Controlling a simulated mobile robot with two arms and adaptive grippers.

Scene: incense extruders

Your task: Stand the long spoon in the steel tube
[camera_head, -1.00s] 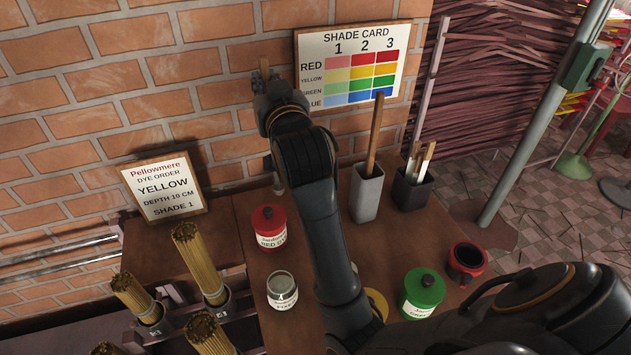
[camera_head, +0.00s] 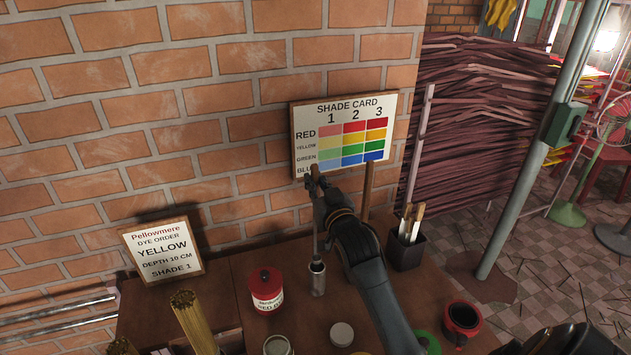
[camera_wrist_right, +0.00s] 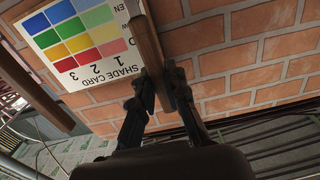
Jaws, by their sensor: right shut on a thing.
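The long spoon has a wooden handle top (camera_head: 315,172) and a thin grey shaft (camera_head: 315,238) hanging nearly upright. My right gripper (camera_head: 318,187) is shut on its handle, in front of the shade card's lower left corner. In the right wrist view the wooden handle (camera_wrist_right: 149,42) is between the two fingers (camera_wrist_right: 165,90). The small steel tube (camera_head: 317,280) stands upright on the table below. The shaft's lower end meets the tube's mouth in the picture; how deep it sits inside is hidden. My left gripper is not in view.
A red lidded jar (camera_head: 266,292) stands left of the tube, an open jar (camera_head: 277,345) in front. A dark holder (camera_head: 406,250) with several wooden-handled tools stands right. A red mug (camera_head: 462,320) is at the right. The shade card (camera_head: 343,130) is against the wall.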

